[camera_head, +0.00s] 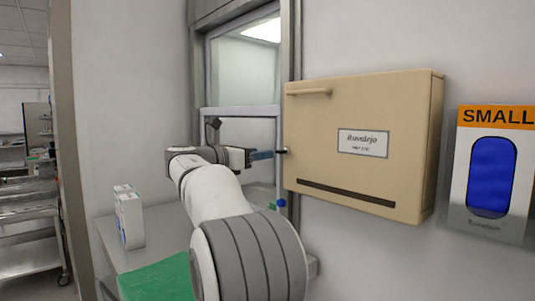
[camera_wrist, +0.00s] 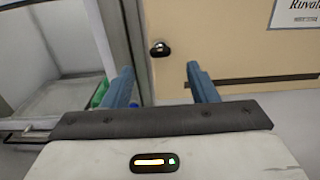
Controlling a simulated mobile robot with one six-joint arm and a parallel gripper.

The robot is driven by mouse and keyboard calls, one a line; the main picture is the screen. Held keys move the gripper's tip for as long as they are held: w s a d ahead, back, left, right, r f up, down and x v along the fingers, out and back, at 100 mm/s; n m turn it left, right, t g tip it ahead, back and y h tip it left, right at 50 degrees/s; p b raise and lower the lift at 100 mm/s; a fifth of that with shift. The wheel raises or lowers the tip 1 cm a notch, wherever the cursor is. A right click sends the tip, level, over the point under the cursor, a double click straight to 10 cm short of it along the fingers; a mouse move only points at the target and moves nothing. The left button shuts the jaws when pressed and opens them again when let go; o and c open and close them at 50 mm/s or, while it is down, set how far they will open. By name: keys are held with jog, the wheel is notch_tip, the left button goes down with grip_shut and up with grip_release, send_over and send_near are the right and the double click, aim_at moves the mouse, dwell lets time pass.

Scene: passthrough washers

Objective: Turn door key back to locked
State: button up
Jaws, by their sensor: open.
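A dark key or lock knob (camera_head: 285,151) sits at the left edge of the beige cabinet door (camera_head: 315,130). In the wrist view the dark knob (camera_wrist: 159,48) shows on the door (camera_wrist: 220,50), centred between my fingers and a little beyond the tips. Its exact turn angle is too small to tell. My gripper (camera_head: 266,155) has blue fingers, spread apart with nothing between them. It points at the knob from the left, with a small gap visible. The wrist view also shows my open gripper (camera_wrist: 159,70).
A pass-through window (camera_head: 243,70) with a metal frame stands left of the cabinet. A blue-windowed dispenser (camera_head: 491,178) hangs on the wall at the right.

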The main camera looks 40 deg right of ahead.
aim_at(278, 151)
jog(key=d, duration=0.2)
jog(key=d+p, duration=0.1)
jog(key=d, duration=0.4)
jog(key=shift+w+d+p, duration=0.15)
jog(key=shift+w+p, duration=0.15)
